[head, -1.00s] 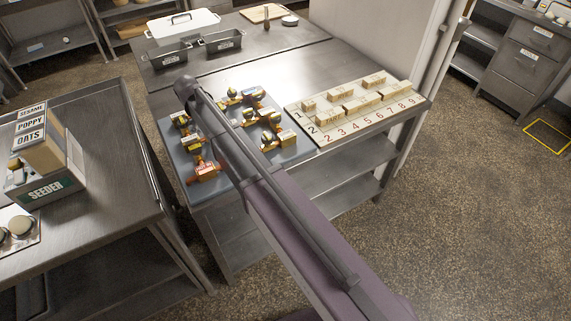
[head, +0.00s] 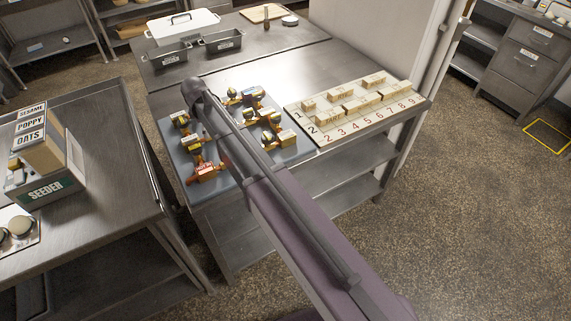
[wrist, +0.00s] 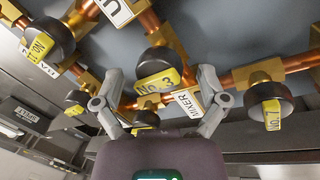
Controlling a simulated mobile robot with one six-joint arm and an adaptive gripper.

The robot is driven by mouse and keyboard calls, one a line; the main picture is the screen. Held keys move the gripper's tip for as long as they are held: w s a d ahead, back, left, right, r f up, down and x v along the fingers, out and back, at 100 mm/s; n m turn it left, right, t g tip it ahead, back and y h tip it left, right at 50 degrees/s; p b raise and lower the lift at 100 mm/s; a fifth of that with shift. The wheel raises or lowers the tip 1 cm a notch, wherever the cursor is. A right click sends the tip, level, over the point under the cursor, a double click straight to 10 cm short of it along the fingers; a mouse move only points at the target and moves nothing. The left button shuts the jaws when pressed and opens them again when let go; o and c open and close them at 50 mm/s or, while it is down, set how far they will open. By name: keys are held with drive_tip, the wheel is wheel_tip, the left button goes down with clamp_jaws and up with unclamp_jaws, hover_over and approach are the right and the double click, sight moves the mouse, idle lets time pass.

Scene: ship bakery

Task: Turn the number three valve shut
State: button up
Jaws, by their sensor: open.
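The No. 3 valve knob (wrist: 158,66) is dark and round, with a yellow tag reading No. 3. It sits on a brass body on copper pipe, beside a MIXER plate (wrist: 189,103). My gripper (wrist: 160,84) is open in the wrist view, with one finger on each side of this knob. I cannot tell whether either finger touches it. The grey valve board (head: 301,151) lies on the steel table in the head view. My arm crosses over it and hides part of it; my gripper does not show there.
Close neighbours in the wrist view are the No. 7 knob (wrist: 269,97), a tagged knob at upper left (wrist: 48,40) and a knob below No. 3 (wrist: 146,119). A numbered board with wooden blocks (head: 331,138) stands right of the valves.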

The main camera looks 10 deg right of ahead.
drive_tip(key=n, duration=0.4)
drive_tip(key=shift+y, duration=0.4)
drive_tip(key=p+v, duration=1.4)
drive_tip(key=s+d+f+m+b, duration=0.2)
drive_tip(key=s+d, duration=0.1)
drive_tip(key=d, duration=0.1)
drive_tip(key=s+d+f+m+b, duration=0.2)
drive_tip(key=d+m, duration=0.1)
drive_tip(key=s+d+f+m+g+b, duration=0.1)
drive_tip(key=s+d+f+m+b, duration=0.1)
drive_tip(key=s+d+f+b, duration=0.1)
drive_tip(key=shift+s+d+m, duration=0.15)
drive_tip(key=shift+d+m, duration=0.05)
drive_tip(key=shift+d, duration=0.25)
drive_tip(key=shift+s+d+m, duration=0.2)
drive_tip(key=shift+d, duration=0.25)
drive_tip(key=s+d+f+m+g+b, duration=0.1)
drive_tip(key=s+d+f+m+b, duration=0.5)
drive_tip(key=s+d+m, duration=0.3)
drive_tip(key=s+f, duration=0.1)
drive_tip(key=s, duration=0.1)
drive_tip(key=shift+s+d+b, duration=0.3)
drive_tip(key=shift+d+b, duration=0.05)
drive_tip(key=shift+b, duration=0.05)
drive_tip(key=shift+r, duration=0.1)
